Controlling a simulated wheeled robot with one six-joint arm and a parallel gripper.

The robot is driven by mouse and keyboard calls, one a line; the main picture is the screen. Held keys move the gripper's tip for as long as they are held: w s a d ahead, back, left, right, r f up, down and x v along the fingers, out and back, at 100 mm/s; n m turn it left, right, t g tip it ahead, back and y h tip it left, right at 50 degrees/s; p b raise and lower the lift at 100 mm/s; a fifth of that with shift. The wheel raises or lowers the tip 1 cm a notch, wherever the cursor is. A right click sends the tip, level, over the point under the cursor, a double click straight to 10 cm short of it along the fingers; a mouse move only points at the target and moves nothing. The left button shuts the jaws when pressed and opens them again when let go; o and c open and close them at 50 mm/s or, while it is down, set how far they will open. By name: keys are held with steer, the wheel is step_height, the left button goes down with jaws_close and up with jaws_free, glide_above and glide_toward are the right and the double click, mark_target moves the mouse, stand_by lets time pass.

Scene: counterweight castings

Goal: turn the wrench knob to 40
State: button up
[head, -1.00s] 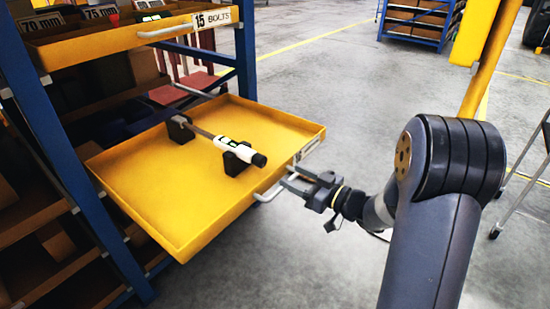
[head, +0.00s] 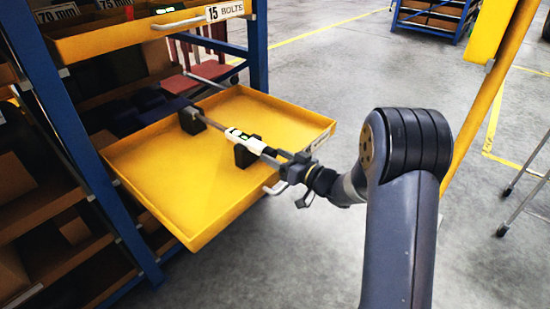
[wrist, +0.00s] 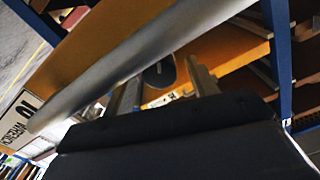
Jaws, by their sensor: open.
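The wrench (head: 240,137) lies across two black cradle blocks in the pulled-out yellow drawer (head: 165,207). It has a grey shaft, a white section with a dark display, and a black knob (head: 269,152) at its near end. The display is too small to read. My gripper (head: 281,160) is open at the knob end, above the drawer's front edge. In the wrist view the dark round knob (wrist: 158,73) shows between the two open fingers. I cannot tell whether either finger touches it.
The drawer's pale handle (head: 275,188) sticks out just below my gripper; a grey bar crosses the wrist view close up. Another yellow drawer (head: 150,30) labelled 15 BOLTS is above, in the blue rack (head: 258,60).

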steer(key=shift+w+a, duration=0.25)
steer(key=shift+a, duration=0.1)
steer(key=shift+c, duration=0.2)
steer(key=c, duration=0.9)
